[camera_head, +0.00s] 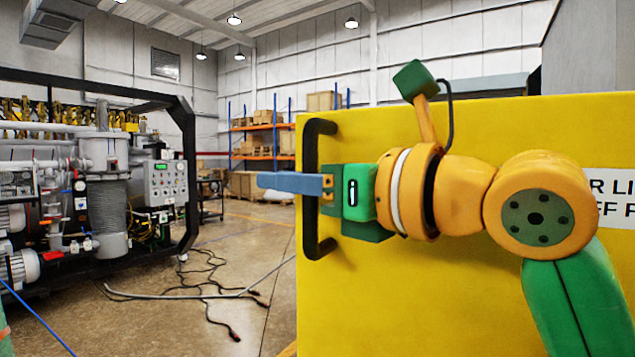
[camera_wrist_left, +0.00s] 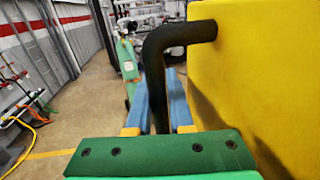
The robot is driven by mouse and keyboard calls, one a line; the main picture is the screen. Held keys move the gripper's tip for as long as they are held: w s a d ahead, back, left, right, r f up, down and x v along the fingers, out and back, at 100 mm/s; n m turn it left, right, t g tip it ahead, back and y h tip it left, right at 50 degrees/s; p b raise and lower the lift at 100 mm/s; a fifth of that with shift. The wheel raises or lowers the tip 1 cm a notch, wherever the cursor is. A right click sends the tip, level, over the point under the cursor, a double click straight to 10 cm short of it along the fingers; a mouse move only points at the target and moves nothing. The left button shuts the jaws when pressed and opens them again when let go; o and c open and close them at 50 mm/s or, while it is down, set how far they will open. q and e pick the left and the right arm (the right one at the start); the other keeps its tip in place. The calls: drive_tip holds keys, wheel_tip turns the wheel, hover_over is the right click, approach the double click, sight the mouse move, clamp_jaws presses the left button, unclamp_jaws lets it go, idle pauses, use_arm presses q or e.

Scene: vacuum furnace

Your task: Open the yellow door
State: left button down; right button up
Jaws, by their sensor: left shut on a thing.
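A black bar handle (camera_head: 312,150) stands upright near the door's left edge. My left gripper (camera_head: 267,181) reaches across the door face, with its blue fingers around the handle's middle. In the left wrist view, the handle (camera_wrist_left: 157,85) runs between the two blue fingers (camera_wrist_left: 160,100), which are shut on it. My right gripper is not in view.
A black-framed machine (camera_head: 105,190) with pipes and a control panel stands at the left. Cables (camera_head: 215,295) lie on the floor between it and the door. Open floor shows left of the door, with shelving (camera_head: 265,135) farther back.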

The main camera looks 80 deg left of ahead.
use_arm(q)
drive_tip(key=shift+n+g+h, duration=0.7)
drive_tip(key=shift+n+g, duration=0.1)
drive_tip(key=shift+g, duration=0.1)
drive_tip(key=shift+s+d+r, duration=0.1)
drive_tip(key=shift+s+d, duration=0.4)
drive_tip(key=shift+d, duration=0.25)
drive_tip(key=shift+s+d, duration=0.45)
drive_tip(key=shift+d, duration=0.35)
drive_tip(key=shift+s+d+r, duration=0.1)
drive_tip(key=shift+s+d, duration=0.4)
drive_tip(key=shift+d, duration=0.25)
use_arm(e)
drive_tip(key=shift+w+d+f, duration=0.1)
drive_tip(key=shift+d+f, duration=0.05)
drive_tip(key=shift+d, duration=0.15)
use_arm(q)
drive_tip(key=c, duration=0.8)
unclamp_jaws()
drive_tip(key=shift+d, duration=0.1)
drive_tip(key=b+v, duration=0.1)
drive_tip(key=v, duration=0.6)
drive_tip(key=shift+w+d, duration=0.1)
drive_tip(key=shift+d, duration=0.2)
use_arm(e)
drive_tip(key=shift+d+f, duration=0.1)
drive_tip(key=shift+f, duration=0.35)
use_arm(q)
drive_tip(key=shift+a, duration=0.1)
